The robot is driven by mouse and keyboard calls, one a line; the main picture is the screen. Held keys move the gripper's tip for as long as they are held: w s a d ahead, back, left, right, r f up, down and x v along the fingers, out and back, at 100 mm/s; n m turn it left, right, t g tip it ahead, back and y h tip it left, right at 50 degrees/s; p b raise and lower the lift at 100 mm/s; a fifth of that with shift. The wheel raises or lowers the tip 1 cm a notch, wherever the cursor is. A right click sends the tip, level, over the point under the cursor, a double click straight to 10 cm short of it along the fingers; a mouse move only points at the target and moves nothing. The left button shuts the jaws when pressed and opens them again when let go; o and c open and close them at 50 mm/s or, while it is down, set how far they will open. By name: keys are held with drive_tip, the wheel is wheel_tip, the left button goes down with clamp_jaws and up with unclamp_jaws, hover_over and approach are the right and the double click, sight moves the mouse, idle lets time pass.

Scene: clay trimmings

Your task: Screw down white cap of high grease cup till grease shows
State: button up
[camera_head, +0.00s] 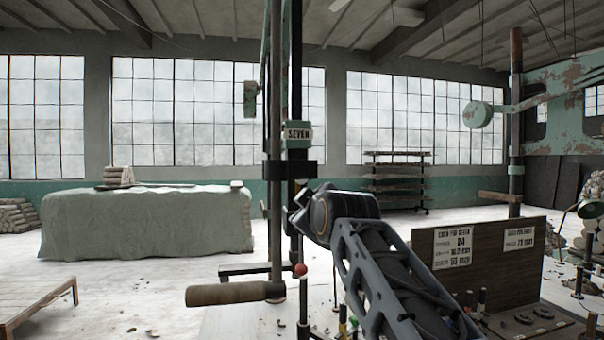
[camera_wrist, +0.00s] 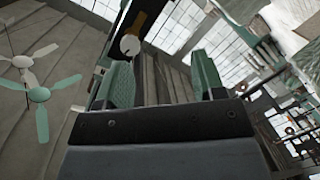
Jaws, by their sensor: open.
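A round white cap (camera_wrist: 130,45) shows in the wrist view, on the end of a dark, brown-edged part. It lies close to the tip of the left green finger, slightly inward and beyond it. My gripper (camera_wrist: 163,60) is open, its two green fingers wide apart with nothing held between them. I cannot tell how far the cap is from the fingers in depth. No grease can be made out. In the head view my arm rises to a dark wrist beside the upright post (camera_head: 276,230); the fingers and the white cap cannot be made out there.
A wooden handle (camera_head: 228,293) sticks out left, and a red knob (camera_head: 300,270) stands below. A dark board with labels (camera_head: 490,262) is at right. A covered table (camera_head: 145,222) stands behind left.

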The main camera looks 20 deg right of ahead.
drive_tip(key=t, duration=0.1)
approach(303, 178)
drive_tip(key=shift+n+h, duration=0.3)
drive_tip(key=shift+n, duration=0.1)
drive_tip(key=w+p, duration=0.2)
drive_tip(key=w, duration=0.1)
drive_tip(key=w+d+p, duration=0.1)
drive_tip(key=w+p, duration=0.1)
drive_tip(key=w, duration=0.2)
drive_tip(key=w+p, duration=0.2)
drive_tip(key=w, duration=0.1)
drive_tip(key=shift+w+d+f, duration=0.2)
drive_tip(key=shift+w+d, duration=0.1)
drive_tip(key=shift+c, duration=0.3)
drive_tip(key=c, duration=0.9)
drive_tip(key=shift+o, duration=0.2)
